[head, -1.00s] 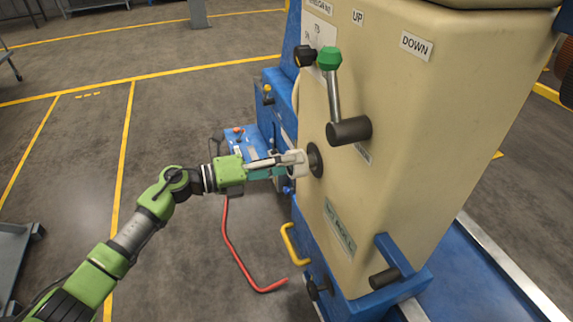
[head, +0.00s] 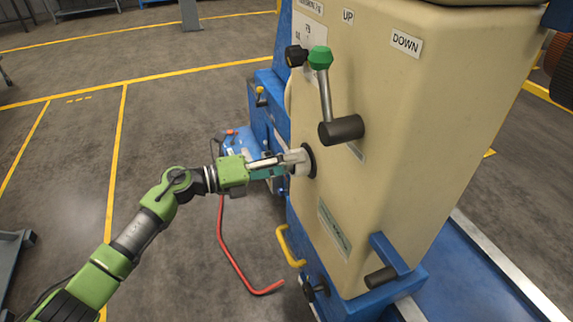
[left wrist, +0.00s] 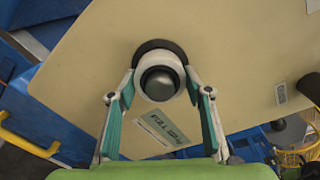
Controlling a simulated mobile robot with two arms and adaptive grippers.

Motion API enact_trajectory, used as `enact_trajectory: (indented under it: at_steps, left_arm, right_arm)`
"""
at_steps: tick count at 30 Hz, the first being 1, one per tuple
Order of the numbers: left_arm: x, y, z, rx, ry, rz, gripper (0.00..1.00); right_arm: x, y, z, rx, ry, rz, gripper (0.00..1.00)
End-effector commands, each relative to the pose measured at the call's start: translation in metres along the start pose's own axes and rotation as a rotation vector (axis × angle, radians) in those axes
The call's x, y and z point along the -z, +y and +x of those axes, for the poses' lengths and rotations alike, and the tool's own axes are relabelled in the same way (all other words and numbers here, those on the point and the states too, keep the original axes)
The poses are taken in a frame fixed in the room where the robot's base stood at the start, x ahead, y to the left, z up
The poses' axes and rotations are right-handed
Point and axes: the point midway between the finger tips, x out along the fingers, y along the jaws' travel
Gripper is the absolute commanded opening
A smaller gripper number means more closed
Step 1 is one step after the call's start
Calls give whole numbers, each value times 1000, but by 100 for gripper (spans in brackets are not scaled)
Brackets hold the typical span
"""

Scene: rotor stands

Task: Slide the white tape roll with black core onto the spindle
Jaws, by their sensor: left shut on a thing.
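The white tape roll (left wrist: 143,72) is held between the two fingers of my left gripper (head: 296,162), which is shut on it. In the left wrist view the roll is a white ring with a dark inner core. A grey rounded end, seemingly the spindle tip (left wrist: 160,81), shows in the middle of the ring, so the roll appears to be around the spindle. A black round flange (left wrist: 178,50) lies behind the roll on the beige machine face. In the head view the roll is close to this flange; whether they touch is unclear. My right gripper is not in view.
The beige machine housing (head: 400,140) on a blue base fills the right. A lever with a green knob (head: 320,57) sticks out above my gripper. A yellow handle (head: 289,246) and a red bent bar (head: 230,252) are below. The floor at left is open.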

Motion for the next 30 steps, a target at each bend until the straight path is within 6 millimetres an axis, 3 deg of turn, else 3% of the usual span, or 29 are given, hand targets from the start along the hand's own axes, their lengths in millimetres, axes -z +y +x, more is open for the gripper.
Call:
enact_trajectory:
  at_steps: [8,9,10,18,20,21,30]
  left_arm:
    - [0,0,0,1,0,0,27]
    - [0,0,0,1,0,0,56]
    - [0,0,0,1,0,0,64]
    - [0,0,0,0,0,0,65]
    - [0,0,0,0,1,0,81]
    - [0,0,0,0,1,0,82]
    - [0,0,0,0,1,0,82]
  right_arm:
    - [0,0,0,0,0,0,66]
    - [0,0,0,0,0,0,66]
    - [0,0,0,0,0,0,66]
    - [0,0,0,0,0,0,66]
    - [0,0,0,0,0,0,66]
    - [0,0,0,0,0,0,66]
    - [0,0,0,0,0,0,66]
